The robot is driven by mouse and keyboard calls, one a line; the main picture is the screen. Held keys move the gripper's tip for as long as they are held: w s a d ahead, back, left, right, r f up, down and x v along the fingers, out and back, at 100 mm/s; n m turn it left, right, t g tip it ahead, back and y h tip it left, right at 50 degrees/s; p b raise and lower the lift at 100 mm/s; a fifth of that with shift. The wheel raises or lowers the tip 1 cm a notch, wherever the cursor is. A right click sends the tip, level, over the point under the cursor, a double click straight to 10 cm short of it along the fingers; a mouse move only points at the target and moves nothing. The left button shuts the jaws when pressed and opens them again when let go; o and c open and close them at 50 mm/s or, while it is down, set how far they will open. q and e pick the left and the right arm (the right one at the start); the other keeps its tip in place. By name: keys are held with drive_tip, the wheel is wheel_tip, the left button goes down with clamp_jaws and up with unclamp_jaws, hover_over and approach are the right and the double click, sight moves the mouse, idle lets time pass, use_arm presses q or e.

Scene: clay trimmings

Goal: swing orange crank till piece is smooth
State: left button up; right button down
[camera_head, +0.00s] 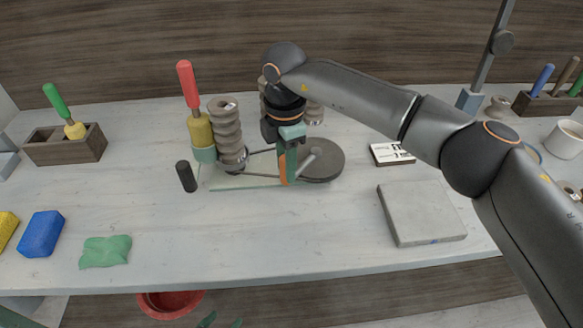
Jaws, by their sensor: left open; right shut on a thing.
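The orange crank handle (283,170) is upright at the left edge of a grey disc (326,163). My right gripper (289,160), with teal fingers, comes down from above and is shut on it, hiding part of it. A thin bar or belt runs left from the disc to the base of a ribbed grey-brown clay piece (227,132). The piece stands upright and its surface shows clear ridges. Of my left gripper (222,322), only green fingertips show at the bottom edge, apart and empty, below the table front.
A red-handled tool (187,85) stands left of the piece, with a black cylinder (186,176) in front. More ribbed pieces (315,112) stand behind my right gripper. A grey slab (420,212) and card (391,154) lie right. Sponges (41,234) lie left. The front middle is clear.

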drive_tip(key=shift+w+a+r+m, duration=0.1)
drive_tip(key=shift+w+a+m, duration=0.3)
drive_tip(key=shift+w+a, duration=0.5)
drive_tip(key=c, duration=0.6)
unclamp_jaws()
wheel_tip(320, 180, up, 12)
drive_tip(key=shift+r, duration=0.25)
